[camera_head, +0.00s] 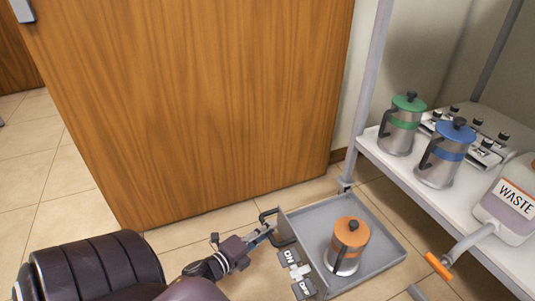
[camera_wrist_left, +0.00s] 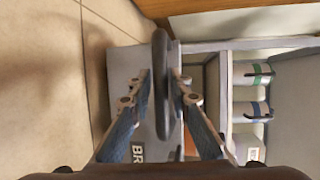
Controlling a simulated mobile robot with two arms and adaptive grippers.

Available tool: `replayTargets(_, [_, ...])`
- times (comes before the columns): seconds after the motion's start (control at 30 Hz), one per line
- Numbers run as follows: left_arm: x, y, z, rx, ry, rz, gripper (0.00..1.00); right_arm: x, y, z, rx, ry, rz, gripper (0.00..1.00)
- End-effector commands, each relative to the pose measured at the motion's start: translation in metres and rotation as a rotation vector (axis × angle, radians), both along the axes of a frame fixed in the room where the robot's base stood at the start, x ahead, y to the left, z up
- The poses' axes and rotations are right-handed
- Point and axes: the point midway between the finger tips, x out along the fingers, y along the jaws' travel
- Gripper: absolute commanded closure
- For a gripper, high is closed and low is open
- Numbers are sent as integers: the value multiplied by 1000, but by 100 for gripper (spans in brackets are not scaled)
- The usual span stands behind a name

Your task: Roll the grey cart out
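The grey cart (camera_head: 378,270) is a low, open tray on the floor beside the shelf. An orange-banded metal pot (camera_head: 347,246) with an orange lid stands in it. The cart's dark handle (camera_head: 268,217) sticks out at its left end. My left gripper (camera_head: 268,230) is at this handle. The exact contact is hard to see. My right gripper is not in view.
A wooden panel (camera_head: 190,90) stands close behind the cart's left end. A white shelf (camera_head: 405,170) at the right holds a green pot (camera_head: 402,125), a blue pot (camera_head: 446,153) and a waste jug (camera_head: 510,200). Tiled floor (camera_head: 30,150) is clear at the left.

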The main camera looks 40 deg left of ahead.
Motion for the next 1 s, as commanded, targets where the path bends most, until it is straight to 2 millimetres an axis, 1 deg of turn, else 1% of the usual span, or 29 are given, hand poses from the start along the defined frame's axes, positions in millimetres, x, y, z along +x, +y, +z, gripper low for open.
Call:
replayTargets(0.03, [0,0,0,0,0,1,74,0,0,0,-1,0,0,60])
replayTargets(0.07, [0,1,0,0,0,1,71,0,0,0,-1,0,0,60])
replayTargets(0.1, [0,1,0,0,0,1,70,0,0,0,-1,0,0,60])
replayTargets(0.33, [0,1,1,1,0,2,70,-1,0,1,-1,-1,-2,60])
replayTargets(0.47, [-7,1,1,2,1,3,70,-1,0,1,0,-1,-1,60])
replayTargets(0.57, [-20,1,3,2,3,3,70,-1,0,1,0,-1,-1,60])
replayTargets(0.8, [-69,1,12,1,4,4,70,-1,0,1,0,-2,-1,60])
replayTargets(1.0, [-102,0,19,0,2,2,70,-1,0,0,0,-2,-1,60])
